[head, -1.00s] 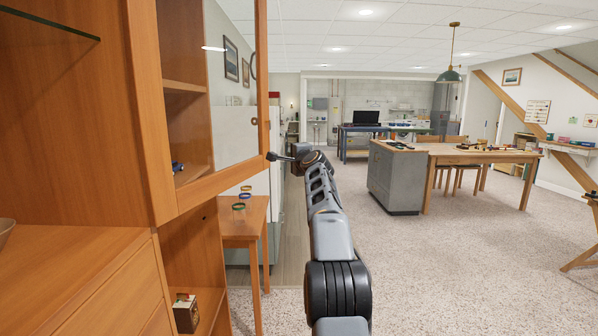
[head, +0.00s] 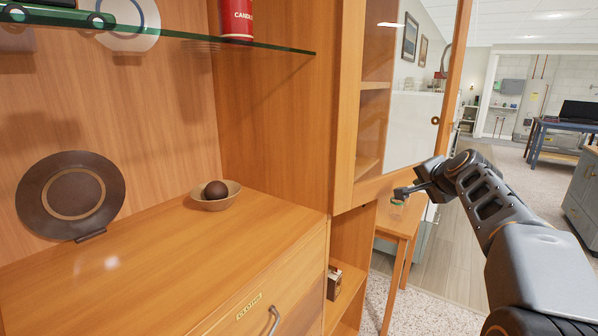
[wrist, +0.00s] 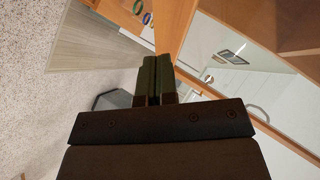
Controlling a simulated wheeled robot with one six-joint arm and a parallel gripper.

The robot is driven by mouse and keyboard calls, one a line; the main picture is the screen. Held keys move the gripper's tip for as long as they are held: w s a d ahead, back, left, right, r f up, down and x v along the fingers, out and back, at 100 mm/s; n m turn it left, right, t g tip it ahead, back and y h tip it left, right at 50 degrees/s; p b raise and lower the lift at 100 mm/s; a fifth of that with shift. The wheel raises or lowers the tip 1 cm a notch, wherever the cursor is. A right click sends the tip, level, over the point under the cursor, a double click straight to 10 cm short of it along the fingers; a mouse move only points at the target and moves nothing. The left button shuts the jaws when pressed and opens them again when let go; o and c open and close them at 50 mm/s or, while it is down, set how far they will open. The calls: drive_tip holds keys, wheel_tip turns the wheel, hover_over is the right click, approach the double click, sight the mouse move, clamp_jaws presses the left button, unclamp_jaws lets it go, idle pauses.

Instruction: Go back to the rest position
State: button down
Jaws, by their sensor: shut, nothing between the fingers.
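My gripper (head: 402,192) is at the end of my extended arm on the right of the head view, in front of the cabinet's glass door. Its fingers are together with nothing between them. In the wrist view the two fingers (wrist: 153,78) lie side by side and point toward the cabinet and floor. No object is held.
A wooden cabinet (head: 285,160) fills the left, with a bowl (head: 228,200) holding a dark ball, a dark plate (head: 70,195) and a glass shelf (head: 180,35). Its glass door (head: 410,95) stands close to my gripper. A small table (head: 395,222) is behind. Open floor lies to the right.

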drive_tip(key=s+a+f+n+g+y+p, duration=0.15)
drive_tip(key=s+a+n+g+p, duration=0.5)
drive_tip(key=s+a, duration=0.65)
drive_tip(key=s+a+f+n+g+h+p, duration=0.1)
drive_tip(key=s+f+n+p, duration=0.2)
drive_tip(key=s, duration=0.4)
drive_tip(key=s+a+f+n+g+p, duration=0.1)
drive_tip(key=s+f+n+p, duration=0.2)
drive_tip(key=s, duration=0.4)
drive_tip(key=shift+s+f+h, duration=0.35)
drive_tip(key=shift+s+f, duration=0.05)
drive_tip(key=shift+f, duration=0.05)
drive_tip(key=shift+a+g, duration=0.1)
drive_tip(key=shift+g, duration=0.15)
